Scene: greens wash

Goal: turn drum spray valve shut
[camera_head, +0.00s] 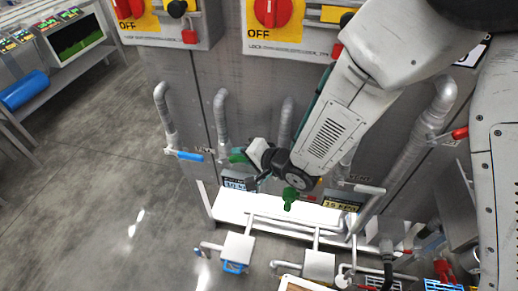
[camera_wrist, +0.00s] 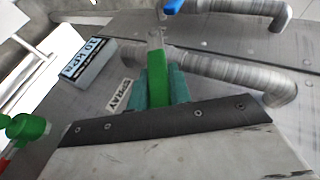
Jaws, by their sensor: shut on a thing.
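The spray valve's green lever (camera_wrist: 158,88) sits by a label reading SPRAY (camera_wrist: 121,94) in the wrist view. My gripper (camera_wrist: 160,94) is shut on this lever, with a teal finger on each side of it. In the head view the green lever (camera_head: 238,156) sticks out sideways at the foot of a grey vertical pipe (camera_head: 221,115). My gripper (camera_head: 257,157) reaches it from the right and hides part of it. A display (camera_wrist: 88,62) beside the valve reads 10 kPa.
A blue-handled valve (camera_head: 188,156) is on the pipe to the left. A green knob (camera_head: 290,195) stands just below my wrist. A second display (camera_head: 340,203) reads 15 kPa. Red OFF switches (camera_head: 272,12) are above. The floor at left is clear.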

